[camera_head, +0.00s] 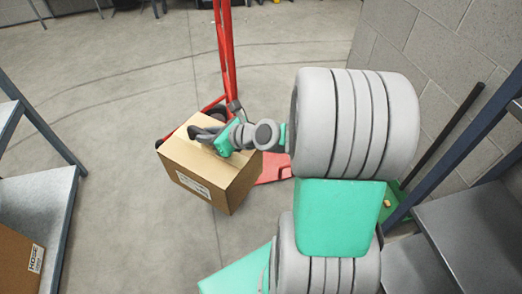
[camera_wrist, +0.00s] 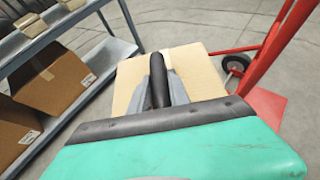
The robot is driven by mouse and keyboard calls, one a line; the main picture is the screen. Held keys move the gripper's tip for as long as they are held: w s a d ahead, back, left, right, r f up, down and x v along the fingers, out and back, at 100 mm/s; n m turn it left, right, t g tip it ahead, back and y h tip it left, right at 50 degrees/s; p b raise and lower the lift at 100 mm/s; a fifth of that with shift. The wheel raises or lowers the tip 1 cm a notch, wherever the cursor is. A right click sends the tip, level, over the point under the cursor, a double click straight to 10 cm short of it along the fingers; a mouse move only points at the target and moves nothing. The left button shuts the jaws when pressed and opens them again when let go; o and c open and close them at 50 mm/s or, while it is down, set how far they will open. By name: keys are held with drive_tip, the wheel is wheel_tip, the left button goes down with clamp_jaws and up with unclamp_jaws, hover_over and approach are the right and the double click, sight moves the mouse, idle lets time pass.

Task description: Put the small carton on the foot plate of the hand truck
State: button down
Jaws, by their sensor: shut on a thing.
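The small carton (camera_head: 208,172) is a brown box with a white label on its front face. My gripper (camera_head: 207,136) is shut on it at its top; the exact grip is partly hidden. The carton top also shows in the wrist view (camera_wrist: 131,75), beyond my gripper (camera_wrist: 165,82). The red hand truck (camera_head: 226,50) stands behind the carton. Part of its red foot plate (camera_head: 274,169) shows to the right of the carton, and it also shows in the wrist view (camera_wrist: 264,103). The carton overlaps the plate's left part in the head view; I cannot tell whether they touch.
A grey shelf (camera_head: 38,195) with another carton (camera_head: 14,262) stands at the left. Another shelf (camera_head: 470,220) and a block wall (camera_head: 445,70) are at the right, with a dark pole (camera_head: 445,135) leaning there. The floor (camera_head: 110,110) between the left shelf and hand truck is clear.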

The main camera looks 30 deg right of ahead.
drive_tip(key=shift+w+r, duration=0.1)
drive_tip(key=shift+r, duration=0.05)
drive_tip(key=d+f+m+h, duration=0.3)
drive_tip(key=d+f, duration=0.4)
drive_tip(key=d, duration=0.5)
drive_tip(key=w+d+f+m+h, duration=0.1)
drive_tip(key=d+f+m+h, duration=0.2)
drive_tip(key=d+f, duration=0.5)
drive_tip(key=d+f+m+t+h, duration=0.1)
drive_tip(key=d+f+m+h, duration=0.2)
drive_tip(key=d+f, duration=0.5)
drive_tip(key=d, duration=0.8)
drive_tip(key=shift+w+f+h, duration=0.2)
drive_tip(key=shift+w+h, duration=0.05)
drive_tip(key=shift+h, duration=0.05)
